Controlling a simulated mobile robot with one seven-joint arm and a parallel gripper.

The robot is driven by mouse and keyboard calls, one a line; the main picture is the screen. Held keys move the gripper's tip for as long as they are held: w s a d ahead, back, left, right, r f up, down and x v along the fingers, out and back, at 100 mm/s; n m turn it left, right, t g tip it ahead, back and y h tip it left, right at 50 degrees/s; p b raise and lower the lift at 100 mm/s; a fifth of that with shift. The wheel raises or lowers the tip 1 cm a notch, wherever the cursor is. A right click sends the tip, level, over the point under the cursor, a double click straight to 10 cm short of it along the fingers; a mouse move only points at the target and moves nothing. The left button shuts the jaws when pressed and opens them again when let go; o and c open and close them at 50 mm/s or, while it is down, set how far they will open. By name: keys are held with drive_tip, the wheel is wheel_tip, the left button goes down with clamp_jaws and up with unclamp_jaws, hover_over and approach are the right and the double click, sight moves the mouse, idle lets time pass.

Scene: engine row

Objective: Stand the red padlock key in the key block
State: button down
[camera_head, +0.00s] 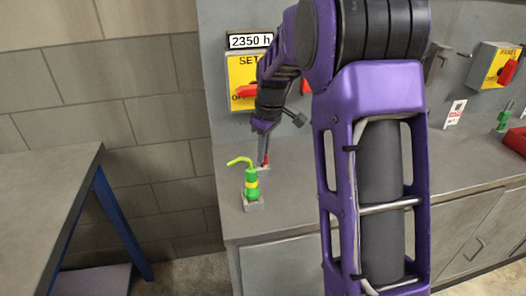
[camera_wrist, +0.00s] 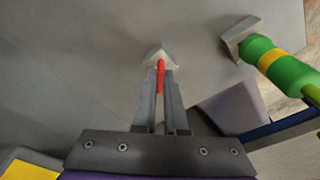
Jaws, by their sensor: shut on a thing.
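My gripper (camera_head: 264,143) is low over the left end of the counter, shut on the red padlock key (camera_head: 266,157). In the wrist view the red key (camera_wrist: 160,76) lies between the two fingers (camera_wrist: 160,100) and its far end meets a small pale block (camera_wrist: 159,52), which I take to be the key block. The block also shows in the head view (camera_head: 264,169) right below the gripper. I cannot tell whether the key is seated in the block or only in front of it.
A green bottle with a yellow band (camera_head: 251,183) stands in a grey holder (camera_head: 253,206) close to the block, nearer the counter's front edge. A wall panel with a red handle (camera_head: 246,90) is behind my arm. A red object (camera_head: 516,140) lies far right.

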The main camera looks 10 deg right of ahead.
drive_tip(key=shift+f, duration=0.4)
drive_tip(key=c, duration=0.9)
unclamp_jaws()
drive_tip(key=shift+r, duration=0.1)
drive_tip(key=r, duration=0.5)
drive_tip(key=s+d+r+p, duration=0.1)
drive_tip(key=r, duration=0.5)
drive_tip(key=r+p, duration=0.1)
drive_tip(key=r, duration=0.5)
drive_tip(key=shift+s+d, duration=0.25)
